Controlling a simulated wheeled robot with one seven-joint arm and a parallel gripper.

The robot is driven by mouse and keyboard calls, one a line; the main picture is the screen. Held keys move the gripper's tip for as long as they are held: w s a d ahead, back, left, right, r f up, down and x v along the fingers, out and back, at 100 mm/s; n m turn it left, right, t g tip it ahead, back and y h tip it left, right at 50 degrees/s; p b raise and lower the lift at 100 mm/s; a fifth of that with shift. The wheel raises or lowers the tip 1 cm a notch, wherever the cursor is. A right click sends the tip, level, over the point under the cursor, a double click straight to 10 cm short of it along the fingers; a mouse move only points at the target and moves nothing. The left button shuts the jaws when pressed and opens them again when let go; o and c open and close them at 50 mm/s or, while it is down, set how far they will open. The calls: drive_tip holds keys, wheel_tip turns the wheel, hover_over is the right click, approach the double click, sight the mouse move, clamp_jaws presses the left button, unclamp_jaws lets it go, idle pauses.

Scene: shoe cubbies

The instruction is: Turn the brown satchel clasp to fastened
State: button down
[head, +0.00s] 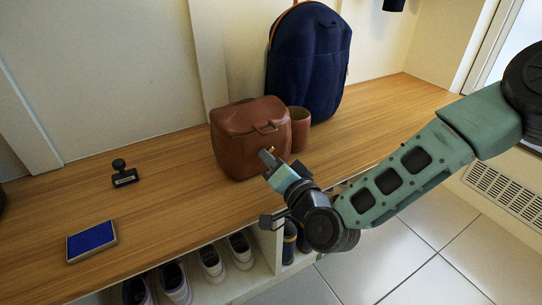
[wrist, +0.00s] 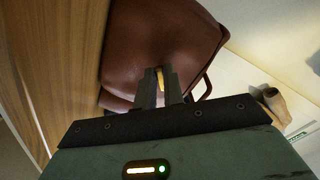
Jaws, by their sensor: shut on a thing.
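The brown satchel (head: 238,138) stands upright on the wooden bench, with a dark handle on its front flap. In the wrist view the satchel (wrist: 150,35) fills the upper middle. My gripper (head: 268,157) reaches the satchel's front from the right. It is shut on the small brass clasp (wrist: 160,78), which shows as a yellowish piece between the fingertips; the clasp's turn angle is mostly hidden by the fingers.
A brown cup-like container (head: 299,128) and a dark blue backpack (head: 308,62) stand behind the satchel. A stamp (head: 123,174) and a blue ink pad (head: 91,240) lie to the left on the bench (head: 170,215). Shoes (head: 175,283) fill the cubbies below.

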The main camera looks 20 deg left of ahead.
drive_tip(key=m+p, duration=0.1)
drive_tip(key=m, duration=0.2)
drive_tip(key=shift+r+m, duration=0.15)
drive_tip(key=shift+m, duration=0.25)
drive_tip(key=shift+r+m+p, duration=0.1)
drive_tip(key=shift+m+p, duration=0.65)
drive_tip(key=shift+m, duration=1.05)
drive_tip(key=c, duration=1.5)
unclamp_jaws()
drive_tip(key=shift+s, duration=0.15)
drive_tip(key=p+v, duration=0.4)
drive_tip(key=v, duration=1.3)
drive_tip(key=shift+d, duration=0.1)
